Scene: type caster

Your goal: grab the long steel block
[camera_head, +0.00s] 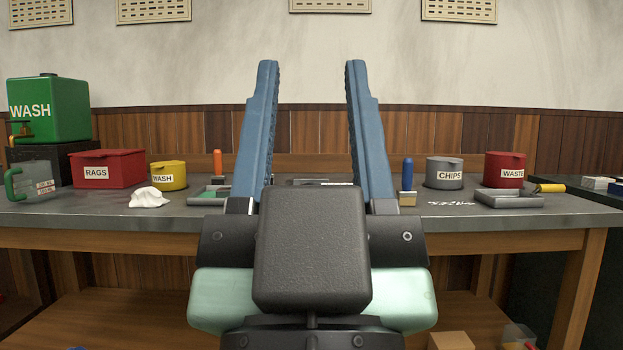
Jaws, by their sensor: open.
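My gripper (311,66) is open and empty, its two blue jaws standing upright and wide apart in the middle of the view. Behind it is a workbench (108,212) with a dark grey top. A flat grey thing (318,181) shows on the bench between the jaws, just above my gripper's dark body, which hides most of it. I cannot tell whether it is the long steel block. No other long steel block can be made out.
The bench's left holds a green WASH tank (48,108), a jug (34,182), a red RAGS box (107,168), a yellow WASH pot (168,175) and a white rag (149,197). Right are a blue-handled brush (407,180), CHIPS pot (444,172), WASTE pot (504,168) and grey tray (510,202).

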